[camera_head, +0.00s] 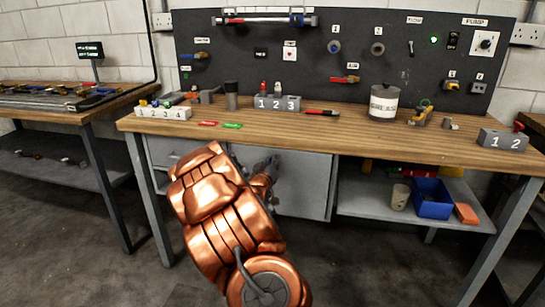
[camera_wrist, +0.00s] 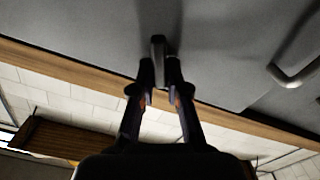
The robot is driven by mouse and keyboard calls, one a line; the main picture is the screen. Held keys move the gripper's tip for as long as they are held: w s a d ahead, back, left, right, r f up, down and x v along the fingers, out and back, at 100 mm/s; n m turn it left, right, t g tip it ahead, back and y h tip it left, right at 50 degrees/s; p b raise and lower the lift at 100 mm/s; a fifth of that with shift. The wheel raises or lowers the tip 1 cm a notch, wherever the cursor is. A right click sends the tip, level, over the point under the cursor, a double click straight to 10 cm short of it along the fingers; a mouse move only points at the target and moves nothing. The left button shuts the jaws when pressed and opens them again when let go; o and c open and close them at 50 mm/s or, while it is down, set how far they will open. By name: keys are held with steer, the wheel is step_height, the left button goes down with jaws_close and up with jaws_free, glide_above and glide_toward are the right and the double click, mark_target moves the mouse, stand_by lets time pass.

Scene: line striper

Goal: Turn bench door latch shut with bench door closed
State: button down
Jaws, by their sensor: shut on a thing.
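The bench door (camera_head: 302,187) is a plain grey panel under the wooden bench top. It looks flush with the cabinet front, but my arm covers its left part. The door latch (camera_wrist: 158,47) is a small dark bar standing out from the grey face in the wrist view. My gripper (camera_wrist: 160,68) is shut on the latch, with one fingertip on each side of it. In the head view my gripper (camera_head: 268,170) is small and partly hidden by my copper arm, and the latch cannot be made out there.
A pale bar handle (camera_wrist: 297,68) stands out from the grey face in the wrist view. The bench top edge (camera_head: 345,147) runs just above the door. Right of the door, an open shelf holds a blue bin (camera_head: 432,199) and a cup (camera_head: 400,196). Floor in front is clear.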

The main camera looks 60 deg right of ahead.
steer(key=n, duration=0.4)
steer(key=f+n, duration=0.1)
steer(key=n, duration=0.7)
steer(key=shift+w+a+f+n, duration=0.1)
steer(key=shift+w+f+n, duration=0.05)
steer(key=shift+w+n, duration=0.15)
stand_by(0.4)
steer(key=c, duration=1.2)
jaws_free()
steer(key=shift+o, duration=0.2)
steer(key=shift+a, duration=0.1)
steer(key=v, duration=0.7)
steer(key=shift+s, duration=0.15)
